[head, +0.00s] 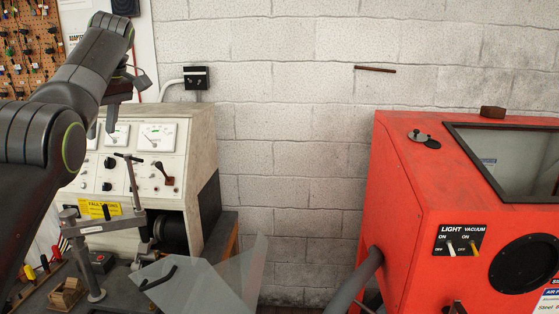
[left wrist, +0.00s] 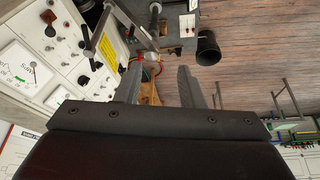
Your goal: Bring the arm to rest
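My left arm (head: 80,80) comes in from the left in the head view, raised in front of the test bench. My left gripper (head: 102,128) points down before the bench's meter panel. In the left wrist view its two fingers (left wrist: 160,88) stand apart with nothing held between them. The grey test bench (head: 205,130) has dial meters, knobs and a lever, and its panel also shows at the left of the left wrist view (left wrist: 18,75). My right gripper is not in view.
A metal clamp stand (head: 135,185) and a clear tilted shield (head: 205,285) stand at the bench front. A small wooden block (head: 68,292) sits low left. A red blast cabinet (head: 400,180) fills the right. A black bin (left wrist: 208,47) stands on the wooden floor.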

